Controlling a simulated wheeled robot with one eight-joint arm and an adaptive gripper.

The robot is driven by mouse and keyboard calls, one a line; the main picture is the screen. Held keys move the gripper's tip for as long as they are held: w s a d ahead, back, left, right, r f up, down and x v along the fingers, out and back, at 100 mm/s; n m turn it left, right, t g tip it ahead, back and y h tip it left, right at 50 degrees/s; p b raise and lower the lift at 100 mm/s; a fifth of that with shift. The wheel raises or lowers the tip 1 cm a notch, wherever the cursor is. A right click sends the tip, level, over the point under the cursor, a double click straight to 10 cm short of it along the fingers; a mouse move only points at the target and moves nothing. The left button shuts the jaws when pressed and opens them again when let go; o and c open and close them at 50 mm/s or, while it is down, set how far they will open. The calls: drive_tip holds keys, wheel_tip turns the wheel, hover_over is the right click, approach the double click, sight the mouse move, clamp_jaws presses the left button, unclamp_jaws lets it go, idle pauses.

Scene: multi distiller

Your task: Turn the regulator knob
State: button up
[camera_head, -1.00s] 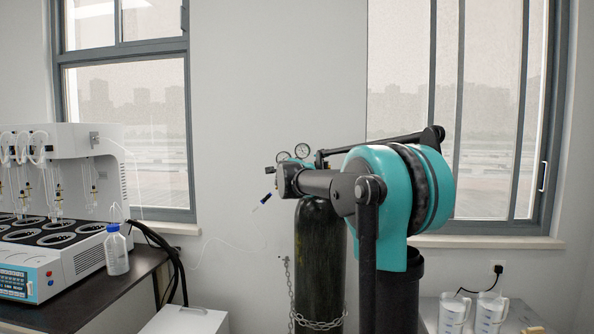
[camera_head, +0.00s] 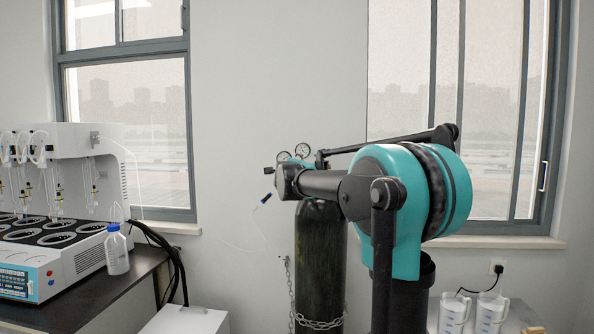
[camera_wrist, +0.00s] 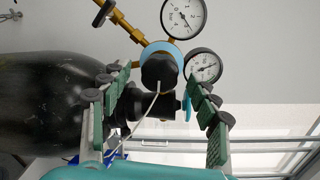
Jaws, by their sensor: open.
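The regulator knob (camera_wrist: 159,72) is a round black cap on a blue-rimmed regulator body, seen in the middle of the wrist view. My gripper (camera_wrist: 152,95) is open, with one green-padded finger on each side of the picture and the knob lying between and beyond the fingertips. I cannot tell whether a finger touches it. Two round gauges (camera_wrist: 184,17) sit beside the knob on brass fittings. In the head view the gauges (camera_head: 303,150) show above the dark gas cylinder (camera_head: 320,262), while my arm hides most of the regulator.
A chain (camera_head: 318,323) runs around the cylinder. A multi-distiller (camera_head: 62,205) and a wash bottle (camera_head: 116,250) stand on the bench at left. Two measuring jugs (camera_head: 490,311) stand at lower right. A thin pale tube crosses the wrist view near the knob.

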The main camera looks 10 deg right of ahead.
drive_tip(key=v, duration=0.9)
drive_tip(key=shift+s, duration=0.3)
drive_tip(key=shift+a, duration=0.15)
drive_tip(key=s+a+f+n+g+y, duration=0.1)
drive_tip(key=s+a+f+n+y, duration=0.2)
drive_tip(key=s+f+n, duration=0.4)
drive_tip(key=s+a+f+n+g+y, duration=0.2)
drive_tip(key=a+f+n+y, duration=0.15)
drive_tip(key=f+n, duration=0.4)
drive_tip(key=s+a+f+n+g+y, duration=0.1)
drive_tip(key=s+a+f+n+y, duration=0.3)
drive_tip(key=f, duration=0.5)
drive_tip(key=s+d+f+n+g+h, duration=0.2)
drive_tip(key=s+d+f, duration=0.2)
drive_tip(key=s+f, duration=0.4)
drive_tip(key=s+d+f+n+g+h, duration=0.1)
drive_tip(key=s+d+f+g, duration=0.2)
drive_tip(key=s+f, duration=0.5)
drive_tip(key=s+d+f+n+g+h, duration=0.2)
drive_tip(key=s+d+f, duration=0.4)
drive_tip(key=s+f, duration=0.3)
drive_tip(key=shift+f+n+g+h, duration=0.2)
drive_tip(key=shift+n+g+h, duration=0.15)
drive_tip(key=shift+g, duration=0.35)
